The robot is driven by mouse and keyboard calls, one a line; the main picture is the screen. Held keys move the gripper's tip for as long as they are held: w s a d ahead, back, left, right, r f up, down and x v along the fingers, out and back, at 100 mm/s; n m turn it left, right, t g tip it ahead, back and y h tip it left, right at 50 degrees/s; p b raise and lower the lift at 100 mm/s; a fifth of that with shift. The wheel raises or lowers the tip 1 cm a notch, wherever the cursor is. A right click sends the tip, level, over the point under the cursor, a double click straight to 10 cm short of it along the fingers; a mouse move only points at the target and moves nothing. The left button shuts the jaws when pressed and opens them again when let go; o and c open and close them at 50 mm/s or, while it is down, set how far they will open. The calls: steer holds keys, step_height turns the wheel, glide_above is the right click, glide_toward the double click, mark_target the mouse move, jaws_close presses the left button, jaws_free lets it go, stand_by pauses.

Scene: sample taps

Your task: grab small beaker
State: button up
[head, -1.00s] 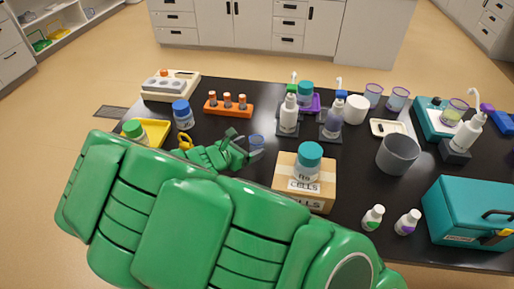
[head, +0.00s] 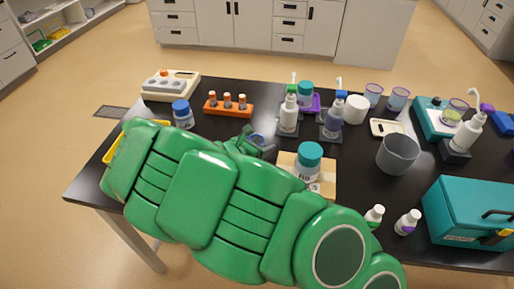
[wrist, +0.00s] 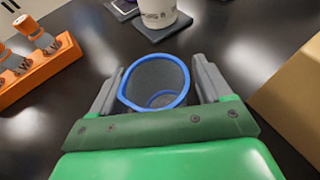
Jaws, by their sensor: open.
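The small beaker (wrist: 154,82) is clear with a blue rim and stands upright on the black table. In the wrist view it sits between the two grey fingers of my gripper (wrist: 156,78). The fingers are open, one on each side of it, with a narrow dark gap at the left; I cannot tell whether the right finger touches it. In the head view only a bit of the beaker (head: 258,139) shows beside my gripper (head: 249,143), and my green arm hides much of the area.
An orange rack (wrist: 38,70) with small vials stands to the left of the beaker. White bottles on dark stands (head: 289,118) are behind.

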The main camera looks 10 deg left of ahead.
steer(key=shift+w, duration=0.1)
steer(key=shift+d, duration=0.1)
steer(key=c, duration=1)
steer(key=shift+r, duration=0.1)
